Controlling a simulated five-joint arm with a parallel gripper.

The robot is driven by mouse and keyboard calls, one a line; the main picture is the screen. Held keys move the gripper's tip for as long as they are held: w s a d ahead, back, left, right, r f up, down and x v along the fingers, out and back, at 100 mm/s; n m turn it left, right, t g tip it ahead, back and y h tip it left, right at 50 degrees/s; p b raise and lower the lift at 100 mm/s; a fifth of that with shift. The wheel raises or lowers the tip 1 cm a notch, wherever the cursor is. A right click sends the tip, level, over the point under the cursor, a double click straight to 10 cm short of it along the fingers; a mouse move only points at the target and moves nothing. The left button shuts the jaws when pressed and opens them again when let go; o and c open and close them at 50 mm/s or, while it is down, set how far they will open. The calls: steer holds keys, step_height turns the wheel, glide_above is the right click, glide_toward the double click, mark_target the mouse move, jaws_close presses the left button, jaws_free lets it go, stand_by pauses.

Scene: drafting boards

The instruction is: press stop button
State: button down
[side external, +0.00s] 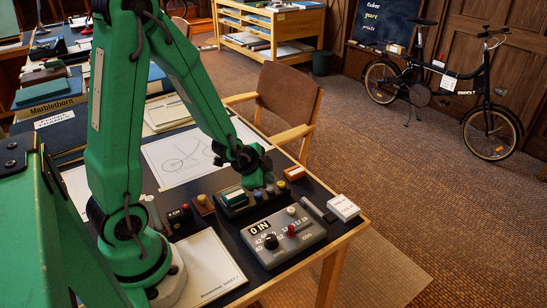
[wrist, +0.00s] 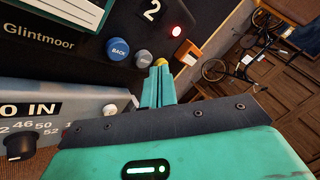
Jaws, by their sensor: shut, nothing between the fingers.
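A dark panel (wrist: 185,15) carries a blue button (wrist: 118,47) marked BACK, a grey button (wrist: 144,58) and a yellow button (wrist: 160,62). A red light (wrist: 177,31) glows beside the numeral 2. I cannot read a stop label on any button. My gripper (wrist: 158,70) is shut and empty, its tips in front of the yellow button and partly hiding it. I cannot tell if they touch.
A grey control box (side external: 310,236) with a black knob (side external: 271,241), a red knob (side external: 292,231) and a white button (side external: 291,210) stands in front of the panel. An orange block (side external: 294,173) and a white box (side external: 343,208) lie nearby. A chair (side external: 288,100) stands behind the desk.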

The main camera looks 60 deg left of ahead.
mark_target(268, 189)
steer(key=shift+d+f, duration=0.1)
steer(key=shift+f, duration=0.7)
stand_by(1.6)
steer(key=shift+r, duration=0.8)
steer(key=shift+r, duration=0.15)
steer(key=shift+r, duration=2.4)
